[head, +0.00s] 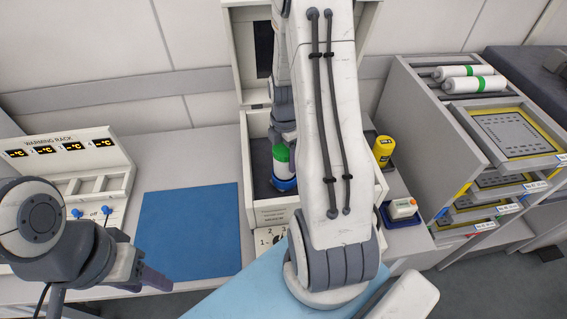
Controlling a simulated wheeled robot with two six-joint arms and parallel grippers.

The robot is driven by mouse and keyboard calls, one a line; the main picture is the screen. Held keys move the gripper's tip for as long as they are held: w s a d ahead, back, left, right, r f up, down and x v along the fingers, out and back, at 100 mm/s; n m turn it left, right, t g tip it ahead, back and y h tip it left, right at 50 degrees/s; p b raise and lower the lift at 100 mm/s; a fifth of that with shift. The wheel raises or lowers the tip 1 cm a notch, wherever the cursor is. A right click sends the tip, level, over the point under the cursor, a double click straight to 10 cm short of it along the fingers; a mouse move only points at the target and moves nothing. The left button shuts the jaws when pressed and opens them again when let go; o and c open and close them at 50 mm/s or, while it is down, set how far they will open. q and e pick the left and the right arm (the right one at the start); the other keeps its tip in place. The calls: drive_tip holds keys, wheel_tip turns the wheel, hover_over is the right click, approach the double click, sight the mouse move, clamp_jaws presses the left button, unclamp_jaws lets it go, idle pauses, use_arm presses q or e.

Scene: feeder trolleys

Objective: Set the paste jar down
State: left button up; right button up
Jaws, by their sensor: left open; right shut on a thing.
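The paste jar (281,162), white with a green band, is upright inside an open, light-grey box (250,185) in the middle of the head view. A blue ring or base (284,184) shows at its foot; I cannot tell whether the jar rests on it. My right gripper (284,144) reaches down into the box and is shut on the jar's top; its fingers are largely hidden by my own arm. My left gripper (108,284) is open and empty at the lower left, near the front of the bench.
A blue mat (190,232) lies clear left of the box. A warming rack (75,165) stands further left. Right of the box are a yellow jar (383,151), a small white device (403,208) on a blue base, and a feeder trolley (430,125) with white rolls (470,78).

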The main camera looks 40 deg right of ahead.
drive_tip(key=shift+f, duration=1.75)
drive_tip(key=shift+f, duration=0.1)
drive_tip(key=o, duration=1.6)
drive_tip(key=shift+c, duration=0.2)
wheel_tip(320, 180, up, 12)
drive_tip(key=shift+r+b, duration=0.15)
drive_tip(key=shift+b, duration=0.25)
drive_tip(key=s+a+r+m, duration=0.1)
drive_tip(key=a+r+m, duration=0.1)
drive_tip(key=a, duration=0.7)
drive_tip(key=s+a+r+m, duration=0.1)
drive_tip(key=a+r+m, duration=0.1)
drive_tip(key=a, duration=0.7)
drive_tip(key=s+a+r+m, duration=0.1)
drive_tip(key=s+a+m, duration=0.2)
drive_tip(key=s+a, duration=0.3)
drive_tip(key=s+a+r+m+y, duration=0.1)
drive_tip(key=s+a+m, duration=0.1)
drive_tip(key=s+a, duration=0.5)
drive_tip(key=shift+s+r+m, duration=0.35)
drive_tip(key=shift+s+m, duration=0.05)
drive_tip(key=shift+s, duration=0.3)
